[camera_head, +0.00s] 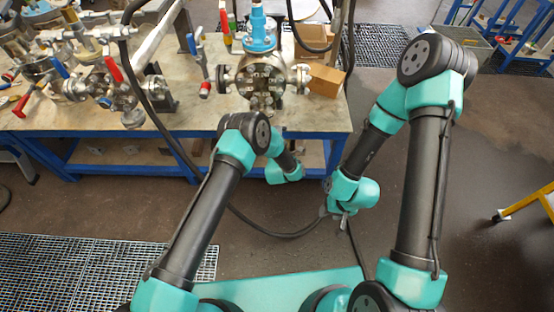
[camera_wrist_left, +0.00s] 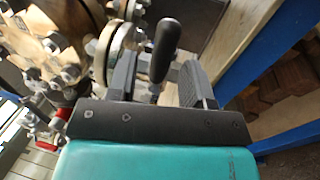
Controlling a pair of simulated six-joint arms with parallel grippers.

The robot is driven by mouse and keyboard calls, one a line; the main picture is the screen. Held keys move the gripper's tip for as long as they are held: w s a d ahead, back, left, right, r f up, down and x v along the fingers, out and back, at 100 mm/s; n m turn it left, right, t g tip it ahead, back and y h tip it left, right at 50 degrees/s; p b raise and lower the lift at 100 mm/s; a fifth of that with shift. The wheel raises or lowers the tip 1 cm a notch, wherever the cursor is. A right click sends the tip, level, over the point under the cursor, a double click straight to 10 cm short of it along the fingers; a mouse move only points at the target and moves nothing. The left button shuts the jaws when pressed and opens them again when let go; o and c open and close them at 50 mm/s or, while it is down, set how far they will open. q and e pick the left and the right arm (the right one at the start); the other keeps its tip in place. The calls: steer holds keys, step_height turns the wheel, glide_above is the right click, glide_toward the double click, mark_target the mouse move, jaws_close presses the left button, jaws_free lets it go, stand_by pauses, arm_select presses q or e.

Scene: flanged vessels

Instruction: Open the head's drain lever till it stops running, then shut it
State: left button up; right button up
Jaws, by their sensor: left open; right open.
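The flanged head (camera_head: 264,84), with a blue top and bolted side flanges, stands near the bench's front edge. In the left wrist view its bolted brownish body (camera_wrist_left: 45,42) fills the upper left. The drain lever (camera_wrist_left: 163,50) has a black grip and stands between the two fingers of my left gripper (camera_wrist_left: 160,82), which is open; I cannot tell whether either finger touches it. In the head view my left arm hides that gripper and the lever. My right gripper (camera_head: 338,211) is open and empty, low in front of the bench. No running liquid is discernible.
The bench (camera_head: 190,118) has a blue frame. Other valves with a red handle (camera_head: 114,69) and a blue handle (camera_head: 60,68) stand at its left. A cardboard box (camera_head: 326,80) is right of the head. Black hoses (camera_head: 285,235) hang across the floor, near my right gripper.

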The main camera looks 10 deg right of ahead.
arm_select(q)
steer(key=v, duration=1.4)
steer(key=shift+s, duration=0.35)
steer(key=shift+w, duration=0.1)
stand_by(0.6)
